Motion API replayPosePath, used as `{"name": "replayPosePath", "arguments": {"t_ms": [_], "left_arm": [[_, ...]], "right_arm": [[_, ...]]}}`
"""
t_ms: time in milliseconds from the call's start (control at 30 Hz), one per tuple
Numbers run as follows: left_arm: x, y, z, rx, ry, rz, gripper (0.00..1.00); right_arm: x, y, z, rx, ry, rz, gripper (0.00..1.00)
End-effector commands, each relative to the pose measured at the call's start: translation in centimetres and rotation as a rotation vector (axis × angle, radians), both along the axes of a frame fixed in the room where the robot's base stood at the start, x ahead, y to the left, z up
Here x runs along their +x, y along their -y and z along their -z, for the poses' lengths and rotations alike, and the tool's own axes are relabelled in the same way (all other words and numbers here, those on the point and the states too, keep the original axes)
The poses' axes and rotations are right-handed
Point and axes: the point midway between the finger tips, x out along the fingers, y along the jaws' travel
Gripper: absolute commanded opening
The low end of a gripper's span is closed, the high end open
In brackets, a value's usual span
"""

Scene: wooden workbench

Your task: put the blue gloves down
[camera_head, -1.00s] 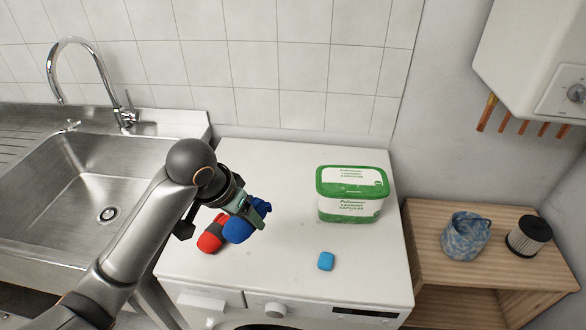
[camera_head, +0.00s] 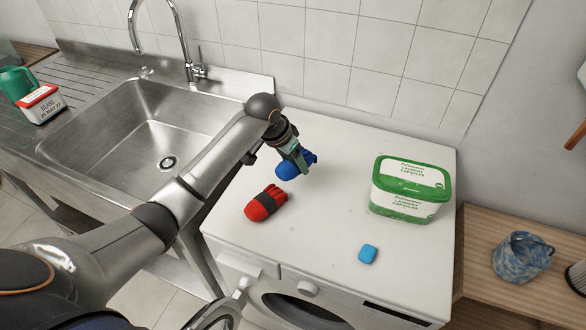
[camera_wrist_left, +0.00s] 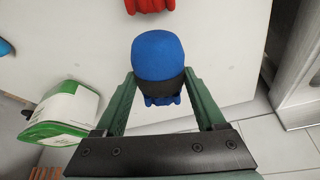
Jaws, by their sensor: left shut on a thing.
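The blue gloves (camera_head: 288,170) are a bundled dark-blue pair with a black band. My left gripper (camera_head: 297,157) is shut on them over the white top of the washing machine (camera_head: 320,222), behind the red gloves (camera_head: 265,203). In the left wrist view, the blue gloves (camera_wrist_left: 157,55) sit between the two green fingers of the gripper (camera_wrist_left: 160,86), which press on the band. I cannot tell whether the gloves touch the white top. My right gripper is not in view.
A green-and-white laundry capsule box (camera_head: 410,188) stands right of the gloves. A small light-blue item (camera_head: 368,253) lies near the front edge. The sink (camera_head: 150,135) is at left; a wooden shelf (camera_head: 480,264) is at right. White surface between gloves and box is clear.

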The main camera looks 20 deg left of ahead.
Motion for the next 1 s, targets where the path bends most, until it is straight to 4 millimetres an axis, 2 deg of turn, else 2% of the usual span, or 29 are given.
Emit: {"name": "replayPosePath", "arguments": {"t_ms": [100,333,533,967,1000], "left_arm": [[0.9,-0.5,1.2,-0.001,0.001,0.000,0.12],[1.7,-1.1,2.5,0.000,0.001,0.000,0.12],[1.6,-1.0,5.1,0.000,0.000,0.001,0.12],[1.6,-1.0,5.7,0.000,0.001,0.001,0.12],[1.6,-1.0,5.7,0.000,0.000,0.001,0.76]], "right_arm": [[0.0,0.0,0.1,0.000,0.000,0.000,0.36],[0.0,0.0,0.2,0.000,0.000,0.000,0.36],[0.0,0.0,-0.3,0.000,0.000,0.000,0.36],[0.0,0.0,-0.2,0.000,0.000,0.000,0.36],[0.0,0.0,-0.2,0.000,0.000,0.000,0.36]]}}
